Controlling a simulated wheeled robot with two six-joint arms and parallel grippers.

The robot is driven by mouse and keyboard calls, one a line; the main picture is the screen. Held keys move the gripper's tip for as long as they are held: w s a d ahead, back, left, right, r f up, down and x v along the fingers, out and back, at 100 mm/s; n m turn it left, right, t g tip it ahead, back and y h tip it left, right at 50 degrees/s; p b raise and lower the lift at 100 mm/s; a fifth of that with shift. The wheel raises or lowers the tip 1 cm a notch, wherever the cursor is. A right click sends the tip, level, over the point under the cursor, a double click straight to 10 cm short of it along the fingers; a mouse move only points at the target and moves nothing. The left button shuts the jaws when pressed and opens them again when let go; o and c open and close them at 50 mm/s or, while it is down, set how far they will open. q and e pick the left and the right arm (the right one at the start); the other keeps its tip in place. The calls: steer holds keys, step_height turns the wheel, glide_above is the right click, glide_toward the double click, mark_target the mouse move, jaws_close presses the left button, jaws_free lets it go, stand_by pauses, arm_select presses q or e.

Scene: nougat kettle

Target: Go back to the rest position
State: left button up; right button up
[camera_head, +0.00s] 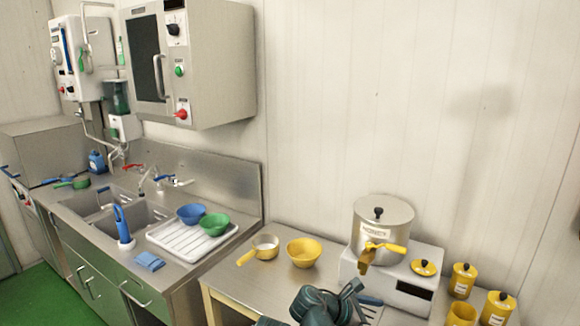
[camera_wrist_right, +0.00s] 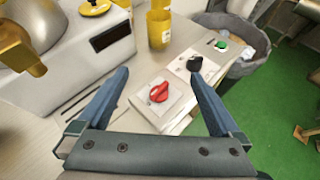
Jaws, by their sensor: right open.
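My right gripper (camera_wrist_right: 158,82) is open and empty in the right wrist view, its two blue fingers spread above the table. In the head view the dark teal wrist of this arm (camera_head: 318,304) shows at the bottom middle, in front of the honey kettle's base. Its blue fingers (camera_head: 370,302) are partly hidden there. The steel honey kettle (camera_head: 383,222), with a yellow-handled tap, stands on a white base (camera_head: 400,295). My left gripper is not in view.
A yellow bowl (camera_head: 304,252) and a small yellow-handled pan (camera_head: 265,247) stand left of the kettle. Yellow canisters (camera_head: 463,280) stand right. A red knob (camera_wrist_right: 159,92) sits on a white block near the table edge, beside a bagged bin (camera_wrist_right: 240,62). The sink (camera_head: 105,215) is left.

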steer(key=s+a+f+m+g+y+b, duration=0.1)
steer(key=s+a+f+m+y+b, duration=0.3)
steer(key=a+f+m, duration=0.4)
steer(key=s+a+f+m+g+y+b, duration=0.2)
steer(key=s+a+f+m+y+b, duration=0.1)
steer(key=s+a+f+m+y, duration=0.4)
steer(key=shift+s+a+f+m+b, duration=0.4)
steer(key=shift+s+a+f, duration=0.7)
steer(key=shift+f, duration=1.3)
